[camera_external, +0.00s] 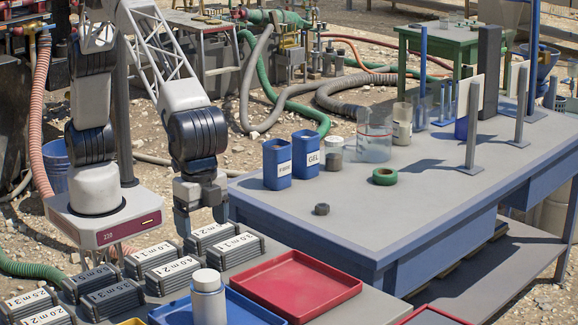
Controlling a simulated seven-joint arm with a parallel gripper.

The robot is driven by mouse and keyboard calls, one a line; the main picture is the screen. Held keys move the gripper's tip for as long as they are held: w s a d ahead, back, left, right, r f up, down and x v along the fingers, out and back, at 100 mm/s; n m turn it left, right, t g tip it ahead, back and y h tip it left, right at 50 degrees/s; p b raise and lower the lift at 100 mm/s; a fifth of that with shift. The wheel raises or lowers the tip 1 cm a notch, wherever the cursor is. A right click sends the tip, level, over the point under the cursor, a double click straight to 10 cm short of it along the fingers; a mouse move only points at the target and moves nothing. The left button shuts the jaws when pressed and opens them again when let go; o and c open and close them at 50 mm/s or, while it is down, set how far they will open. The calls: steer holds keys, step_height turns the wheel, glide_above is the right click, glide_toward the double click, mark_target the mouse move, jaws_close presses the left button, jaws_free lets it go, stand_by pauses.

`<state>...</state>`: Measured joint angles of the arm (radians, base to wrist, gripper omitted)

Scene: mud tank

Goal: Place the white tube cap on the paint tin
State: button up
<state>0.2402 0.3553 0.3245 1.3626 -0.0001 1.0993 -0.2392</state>
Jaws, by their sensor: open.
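My gripper (201,222) points down with its fingers apart and nothing visible between them. It hangs left of the blue bench, just above or behind the labelled core boxes; the exact height is unclear. A white bottle with a white cap (207,280) stands upright at the blue tray, in front of and below my gripper. I cannot tell whether this cap is the white tube cap. No thing is clearly a paint tin. A small jar with dark grey contents (335,155) and a pale cup (402,124) stand on the bench.
Several labelled core boxes (178,275) crowd the area below my gripper. A red tray (297,284) and a blue tray (246,307) lie nearby. The bench (330,235) holds two blue containers (277,163), a green tape roll (384,176), a small dark nut (322,209) and upright posts.

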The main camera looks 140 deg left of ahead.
steer(key=s+a+r, duration=0.5)
steer(key=s, duration=0.5)
steer(key=s+a+r+t, duration=0.1)
steer(key=s+a+r, duration=0.4)
steer(key=s, duration=0.4)
steer(key=s+a+r, duration=0.4)
steer(key=s+a, duration=0.1)
steer(key=s, duration=0.5)
steer(key=s+a+f, duration=0.2)
steer(key=s, duration=0.9)
steer(key=s+a+f+t, duration=0.1)
steer(key=s+a, duration=0.1)
steer(key=s, duration=0.9)
steer(key=s+a+f, duration=0.2)
steer(key=s+a, duration=0.1)
steer(key=s, duration=0.8)
steer(key=shift+s+f+t, duration=0.2)
steer(key=shift+f+t, duration=0.1)
steer(key=shift+f, duration=0.05)
